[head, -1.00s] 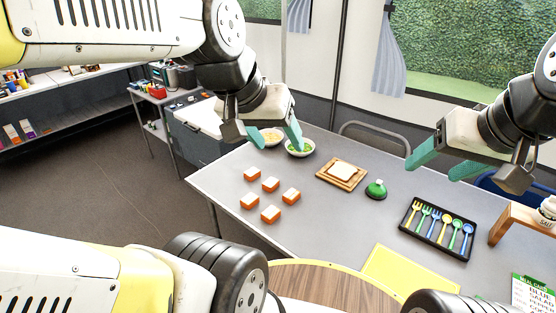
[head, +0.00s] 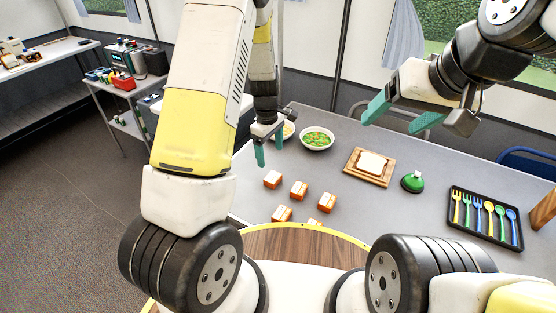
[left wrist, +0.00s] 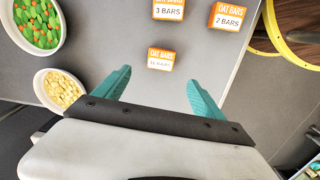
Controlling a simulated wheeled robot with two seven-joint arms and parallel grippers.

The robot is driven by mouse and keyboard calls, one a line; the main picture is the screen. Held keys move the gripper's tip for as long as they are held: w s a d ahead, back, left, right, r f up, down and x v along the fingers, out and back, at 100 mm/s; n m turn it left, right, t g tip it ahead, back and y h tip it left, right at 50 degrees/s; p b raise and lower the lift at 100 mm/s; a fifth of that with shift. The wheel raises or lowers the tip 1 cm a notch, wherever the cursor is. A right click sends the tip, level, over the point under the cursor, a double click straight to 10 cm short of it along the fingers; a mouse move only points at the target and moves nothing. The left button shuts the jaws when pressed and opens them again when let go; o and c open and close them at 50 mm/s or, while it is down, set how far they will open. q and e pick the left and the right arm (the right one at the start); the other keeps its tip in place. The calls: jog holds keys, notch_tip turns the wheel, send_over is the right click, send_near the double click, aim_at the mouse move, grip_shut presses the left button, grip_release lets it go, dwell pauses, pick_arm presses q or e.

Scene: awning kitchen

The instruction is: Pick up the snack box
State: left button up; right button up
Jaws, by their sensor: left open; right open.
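Several small orange-and-white snack boxes stand on the grey table. The nearest to my left gripper is a snack box (head: 272,179) at the upper left of the group; others are a second box (head: 298,190) and a third box (head: 282,213). In the left wrist view a box labelled OAT BARS (left wrist: 161,58) lies just beyond the fingertips, roughly centred between them; a "3 BARS" box (left wrist: 168,9) and a "2 BARS" box (left wrist: 228,15) are farther off. My left gripper (head: 269,153) is open, empty and above the table. My right gripper (head: 395,121) is open and empty, raised at the right.
A bowl of green and orange pieces (head: 317,138) and a bowl of pale pieces (left wrist: 62,88) stand close to the left gripper. A bread board (head: 354,166), a green bell-shaped item (head: 412,182) and a cutlery tray (head: 452,227) stand to the right. A round wooden surface (head: 300,245) is in front.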

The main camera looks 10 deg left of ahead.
aim_at(271, 176)
pick_arm(q)
jog(key=shift+n, duration=0.3)
jog(key=f, duration=1.1)
jog(key=shift+w, duration=0.2)
jog(key=c, duration=1.5)
jog(key=shift+r, duration=0.1)
